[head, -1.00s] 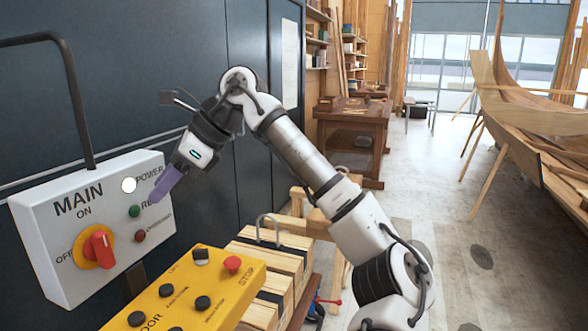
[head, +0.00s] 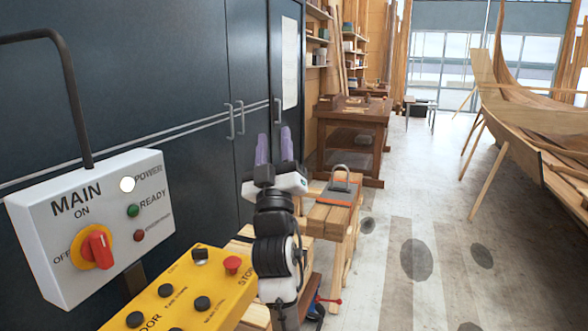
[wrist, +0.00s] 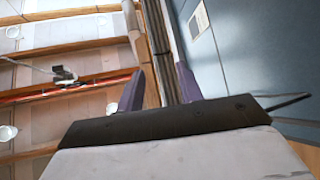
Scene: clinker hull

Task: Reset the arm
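My gripper (head: 274,148) points upward in the middle of the head view, its two purple fingers spread apart with nothing between them. My arm is folded below it, in front of the wooden trestle and bench. In the wrist view my gripper (wrist: 158,88) also shows open and empty, with roof beams and the dark wall panel beyond it. A yellow control panel (head: 205,275) with several black buttons and a red stop button (head: 233,264) lies below the box.
Dark cabinet doors (head: 180,100) with handles run along the left. A wooden trestle (head: 330,213) carries an orange-and-grey item (head: 338,190) with a metal loop. A workbench (head: 352,130) stands behind. The wooden hull (head: 535,125) is at the right. The floor (head: 415,200) between is clear.

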